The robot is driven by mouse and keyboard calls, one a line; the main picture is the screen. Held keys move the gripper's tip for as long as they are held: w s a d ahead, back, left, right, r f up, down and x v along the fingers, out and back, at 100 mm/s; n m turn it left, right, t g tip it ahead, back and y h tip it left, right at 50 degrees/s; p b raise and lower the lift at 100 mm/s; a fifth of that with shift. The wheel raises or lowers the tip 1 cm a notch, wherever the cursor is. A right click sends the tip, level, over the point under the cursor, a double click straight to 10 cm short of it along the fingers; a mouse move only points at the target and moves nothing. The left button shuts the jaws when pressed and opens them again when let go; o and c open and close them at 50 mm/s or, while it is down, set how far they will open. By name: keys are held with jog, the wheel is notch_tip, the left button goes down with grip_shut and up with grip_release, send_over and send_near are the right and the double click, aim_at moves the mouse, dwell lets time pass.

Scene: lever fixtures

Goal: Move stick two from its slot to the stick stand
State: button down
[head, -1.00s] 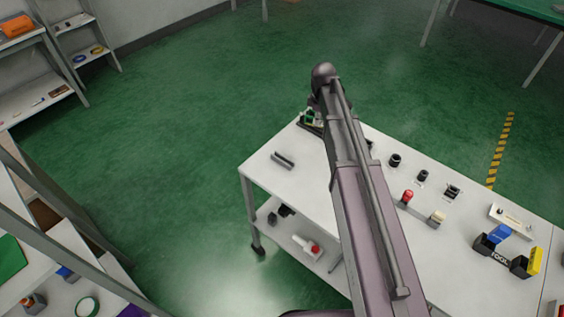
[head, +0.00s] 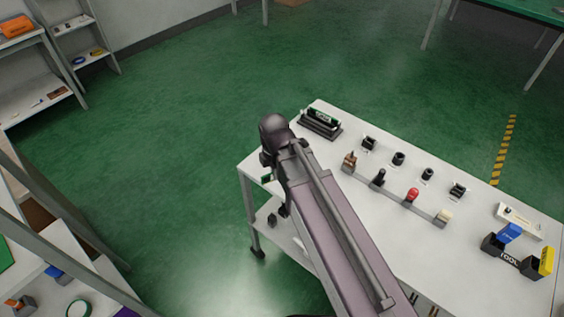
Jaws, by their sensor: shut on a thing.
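My gripper (head: 267,165) is over the near-left corner of the white table, mostly hidden behind my wrist and forearm. It is shut on a small green piece, which I take to be stick two (head: 266,179); only a bit of it shows below the gripper. The black slot holder (head: 320,127) stands at the table's far-left corner with a green stick upright in it. The stick stand is hidden behind my arm. I cannot tell whether the held stick touches the stand.
A strip of small levers, one with a red knob (head: 412,195), runs along the middle of the white table (head: 300,130). Several black fixtures (head: 398,158) stand behind it. A black tool holder (head: 500,252) is at the right. Shelves stand at the left.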

jog(key=shift+a, duration=0.1)
dwell(0.3)
jog(key=w+a, duration=0.1)
jog(key=w, duration=0.3)
jog(key=w+a+f+b, duration=0.1)
jog(key=w, duration=0.4)
jog(key=w+a, duration=0.2)
jog(key=w, duration=0.3)
jog(key=shift+f, duration=0.2)
jog(key=shift+w+a, duration=0.1)
jog(key=shift+w, duration=0.4)
jog(key=shift+w+f+b, duration=0.2)
jog(key=shift+f+b, duration=0.1)
jog(key=shift+b, duration=0.2)
jog(key=shift+s+f+b, duration=0.1)
jog(key=shift+f+b, duration=1.4)
jog(key=shift+f, duration=0.05)
jog(key=shift+f+b, duration=0.3)
jog(key=shift+b, duration=0.05)
jog(key=c, duration=0.8)
grip_release()
